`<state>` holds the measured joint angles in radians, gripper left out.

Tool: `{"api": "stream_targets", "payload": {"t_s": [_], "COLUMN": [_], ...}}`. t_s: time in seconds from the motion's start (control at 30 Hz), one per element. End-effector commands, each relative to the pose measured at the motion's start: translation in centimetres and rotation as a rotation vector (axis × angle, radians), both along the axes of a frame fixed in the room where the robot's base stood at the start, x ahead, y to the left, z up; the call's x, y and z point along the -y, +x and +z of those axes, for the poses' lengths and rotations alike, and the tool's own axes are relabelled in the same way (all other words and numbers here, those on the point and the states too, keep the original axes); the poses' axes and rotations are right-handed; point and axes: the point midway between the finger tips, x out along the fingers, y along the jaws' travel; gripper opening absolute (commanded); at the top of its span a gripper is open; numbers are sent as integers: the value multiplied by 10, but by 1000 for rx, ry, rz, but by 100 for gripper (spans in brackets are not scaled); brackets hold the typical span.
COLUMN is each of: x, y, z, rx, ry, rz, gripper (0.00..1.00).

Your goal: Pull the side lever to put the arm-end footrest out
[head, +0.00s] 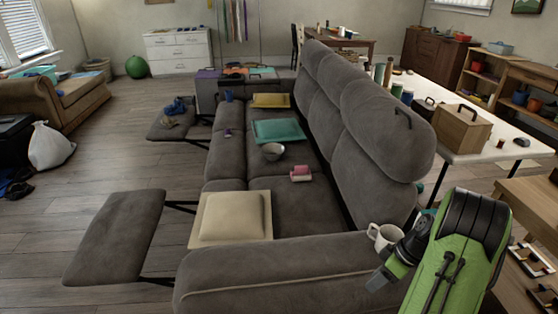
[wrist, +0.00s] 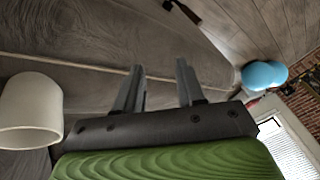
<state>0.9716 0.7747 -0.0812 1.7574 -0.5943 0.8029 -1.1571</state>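The grey sofa (head: 330,262) runs away from me, its near arm at the bottom. The near, arm-end footrest (head: 115,238) stands out to the left on black bars. A second footrest (head: 172,128) is out farther back. My gripper (head: 382,278) is at the near sofa arm, at the lower right. In the wrist view my gripper (wrist: 160,88) has two grey fingers apart with nothing between them, facing grey upholstery (wrist: 85,45). A dark bar (wrist: 182,10) at the top of that view may be the side lever; I cannot tell. No lever is clear in the head view.
A white mug (head: 383,236) is at the sofa arm, close beside my gripper; it also shows in the wrist view (wrist: 30,108). Wooden furniture (head: 530,205) is to the right.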

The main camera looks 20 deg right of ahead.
Motion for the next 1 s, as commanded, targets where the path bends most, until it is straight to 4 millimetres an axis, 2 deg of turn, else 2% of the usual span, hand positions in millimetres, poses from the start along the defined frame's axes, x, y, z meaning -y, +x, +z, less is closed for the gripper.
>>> {"api": "stream_targets", "payload": {"t_s": [0.03, 0.1, 0.17, 0.27, 0.3, 0.4, 0.5, 0.6, 0.8, 0.87, 1.0], "x": [-21, -52, -80, -130, -148, -190, -218, -235, -254, -256, -255], "y": [14, 23, 25, 17, 10, -15, -43, -68, -111, -122, -122], "z": [34, 74, 106, 152, 168, 198, 216, 225, 230, 229, 265], "rx": [-13, -35, -43, -29, -16, 26, 73, 117, 194, 215, 211], "ry": [-50, -110, -159, -228, -250, -287, -296, -290, -246, -225, -224], "rz": [-9, -52, -94, -169, -203, -287, -365, -430, -537, -568, -580], "gripper": [39, 39, 39, 39, 39, 39, 39, 39, 39, 39, 39]}}
